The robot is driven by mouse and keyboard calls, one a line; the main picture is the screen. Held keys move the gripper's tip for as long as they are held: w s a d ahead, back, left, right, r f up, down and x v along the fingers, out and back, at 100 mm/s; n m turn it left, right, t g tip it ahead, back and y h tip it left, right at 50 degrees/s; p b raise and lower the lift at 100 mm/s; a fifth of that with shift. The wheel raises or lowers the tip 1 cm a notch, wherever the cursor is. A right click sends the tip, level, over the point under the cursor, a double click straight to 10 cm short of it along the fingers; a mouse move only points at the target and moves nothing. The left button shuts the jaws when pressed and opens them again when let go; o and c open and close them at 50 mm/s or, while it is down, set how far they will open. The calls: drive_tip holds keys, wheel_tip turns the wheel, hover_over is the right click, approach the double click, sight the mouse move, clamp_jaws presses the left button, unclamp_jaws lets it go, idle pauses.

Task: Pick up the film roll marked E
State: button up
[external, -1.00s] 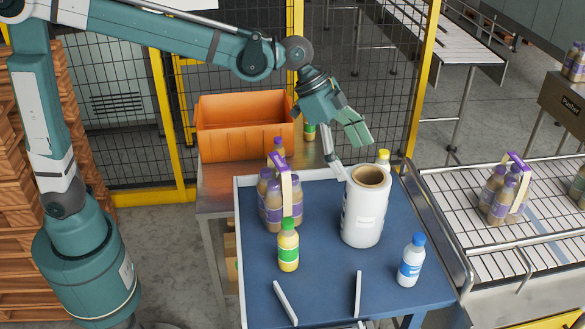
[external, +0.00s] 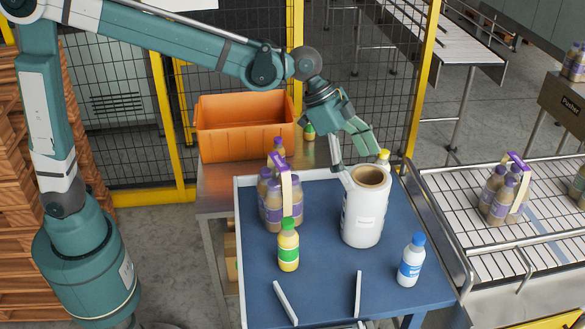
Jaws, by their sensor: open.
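The film roll (external: 363,212) is a white upright cylinder with a brown hollow core at its top. It stands on the blue tabletop (external: 325,262) in the external view. A small label with print is on its side, but I cannot read a letter E on it. My gripper (external: 361,162) is open and points down at the roll's top. One finger is at the upper left of the roll by its rim, and the other is above its back right. I cannot tell whether the fingers touch the roll.
A bottle pack with purple caps (external: 284,203) and a green-capped yellow bottle (external: 288,246) stand left of the roll. A blue-capped bottle (external: 411,260) is at right, and a yellow-capped one (external: 383,158) behind. An orange crate (external: 245,141) and a conveyor (external: 540,249) flank the table.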

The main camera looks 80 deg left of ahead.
sight(368, 183)
idle(0.3)
drive_tip(key=shift+p+x, duration=0.3)
drive_tip(key=shift+x, duration=2.3)
drive_tip(key=shift+s+d, duration=0.1)
drive_tip(key=shift+d, duration=0.05)
drive_tip(key=c, duration=1.8)
